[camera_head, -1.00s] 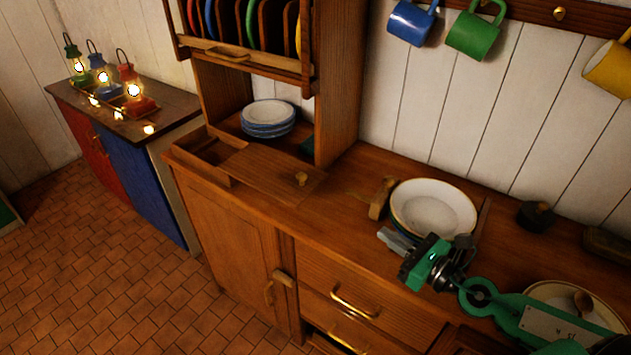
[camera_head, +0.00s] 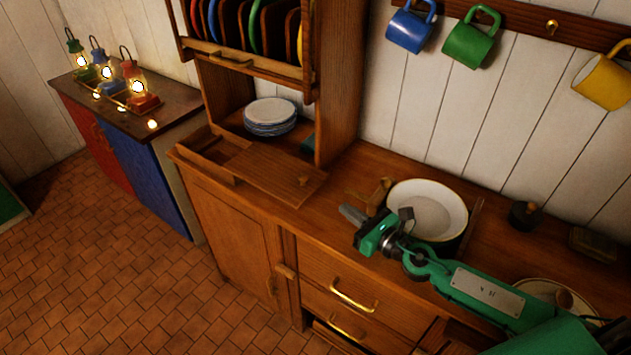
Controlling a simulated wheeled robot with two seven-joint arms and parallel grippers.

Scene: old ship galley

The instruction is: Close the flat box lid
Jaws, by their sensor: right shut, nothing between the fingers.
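The flat wooden box (camera_head: 203,164) sits on the left end of the counter, in front of the plate hutch. Its flat wooden lid (camera_head: 262,173) is slid to the right, with a small round knob (camera_head: 303,181) near its right end. The box's left part is uncovered. My right gripper (camera_head: 350,215) is shut and empty over the counter, right of the lid and apart from it, fingers pointing left. My left gripper is not in view.
A white bowl (camera_head: 428,207) stands just behind my right gripper, with a wooden block (camera_head: 379,193) beside it. Stacked plates (camera_head: 270,114) stand in the hutch behind the box. The counter between the lid and my gripper looks clear.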

